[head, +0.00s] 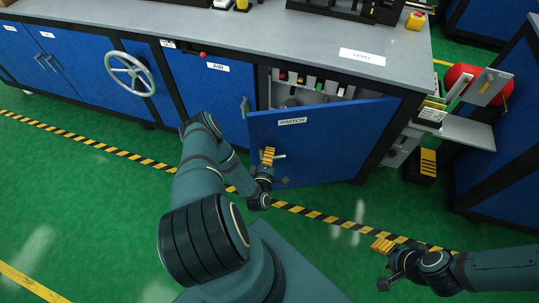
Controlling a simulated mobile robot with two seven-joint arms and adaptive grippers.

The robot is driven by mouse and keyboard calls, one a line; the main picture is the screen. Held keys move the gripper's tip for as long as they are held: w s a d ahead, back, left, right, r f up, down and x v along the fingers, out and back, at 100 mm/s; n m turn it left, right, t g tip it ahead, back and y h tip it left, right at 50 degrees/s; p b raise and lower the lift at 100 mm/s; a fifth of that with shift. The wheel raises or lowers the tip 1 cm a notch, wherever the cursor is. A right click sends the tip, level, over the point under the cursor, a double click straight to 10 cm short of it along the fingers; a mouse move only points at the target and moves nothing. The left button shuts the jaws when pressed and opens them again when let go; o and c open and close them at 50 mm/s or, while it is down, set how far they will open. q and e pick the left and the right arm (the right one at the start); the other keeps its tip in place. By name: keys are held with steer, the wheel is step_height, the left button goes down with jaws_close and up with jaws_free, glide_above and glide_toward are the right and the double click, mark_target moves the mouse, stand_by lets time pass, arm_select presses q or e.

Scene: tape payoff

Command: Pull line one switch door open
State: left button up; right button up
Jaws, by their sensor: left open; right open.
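The blue switch door (335,135), with a white SWITCH label, stands swung partly out from the cabinet. Its hinge side is at the right, and its free edge is at the left. Behind its top edge, the cabinet inside (312,88) shows a row of switches, the lower part hidden by the door. My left gripper (270,160) is open in front of the door's lower left part, close to a small grey piece that may be the handle. I cannot tell whether it touches. My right gripper (385,265) is open and empty over the floor at the lower right.
The grey worktop (270,38) runs above the blue cabinets. A closed door labelled AIR (217,66) is left of the opening, and a handwheel (130,75) is further left. A black pedal-like box (420,178) stands right of the door. Green floor in front is clear.

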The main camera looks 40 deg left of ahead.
arm_select(q)
steer(key=shift+s, duration=0.1)
steer(key=v, duration=1.2)
steer(key=shift+c, duration=0.3)
